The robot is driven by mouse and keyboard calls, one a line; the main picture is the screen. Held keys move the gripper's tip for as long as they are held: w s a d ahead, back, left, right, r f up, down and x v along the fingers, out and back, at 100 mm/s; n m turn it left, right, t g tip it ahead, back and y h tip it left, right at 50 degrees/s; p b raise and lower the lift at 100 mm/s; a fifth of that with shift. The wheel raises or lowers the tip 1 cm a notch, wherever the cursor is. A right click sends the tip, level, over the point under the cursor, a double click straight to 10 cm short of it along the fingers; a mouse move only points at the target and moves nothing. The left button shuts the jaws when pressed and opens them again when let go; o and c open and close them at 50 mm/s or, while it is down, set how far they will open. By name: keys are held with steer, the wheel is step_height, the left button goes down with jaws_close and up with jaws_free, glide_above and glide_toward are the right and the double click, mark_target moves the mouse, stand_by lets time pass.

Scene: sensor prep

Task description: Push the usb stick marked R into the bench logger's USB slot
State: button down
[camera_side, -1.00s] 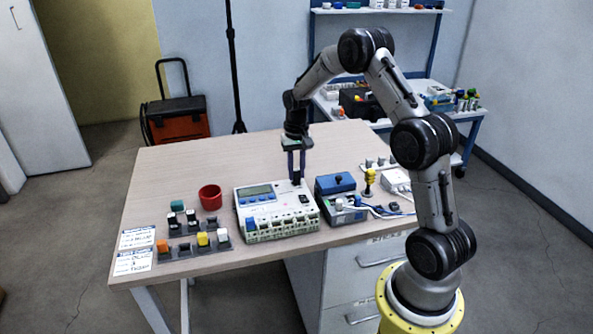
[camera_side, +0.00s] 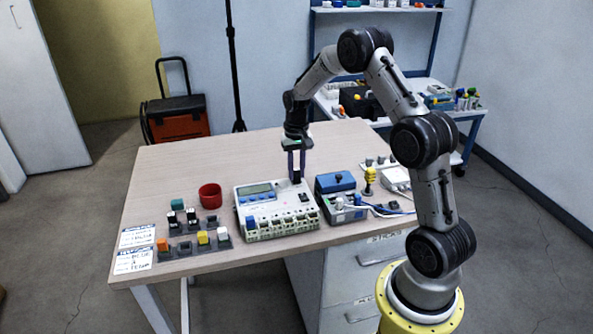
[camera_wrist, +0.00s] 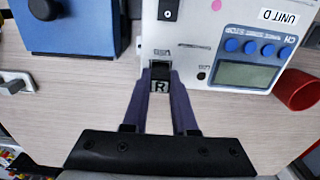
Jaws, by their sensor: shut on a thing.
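The usb stick marked R (camera_wrist: 160,87) is held between the fingertips of my gripper (camera_wrist: 161,78), seen in the wrist view. Its letter faces the camera, and its dark end points at the edge of the bench logger (camera_wrist: 200,45) beside a "USB" label. I cannot tell whether the end is inside the slot, as the slot opening is hidden. In the side view, my gripper (camera_side: 297,178) points down at the back right corner of the white bench logger (camera_side: 280,222). The stick is too small to make out there.
A blue-topped box (camera_side: 335,182) with cables stands close to the right of the logger. A red cup (camera_side: 210,196) and holders with coloured blocks (camera_side: 203,239) are to its left. Two written cards (camera_side: 135,261) lie at the front left. The back of the table is clear.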

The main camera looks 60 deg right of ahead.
steer(key=shift+f, duration=0.2)
steer(key=c, duration=0.6)
jaws_free()
steer(key=shift+o, duration=0.7)
steer(key=shift+r, duration=0.1)
steer(key=shift+r, duration=3.45)
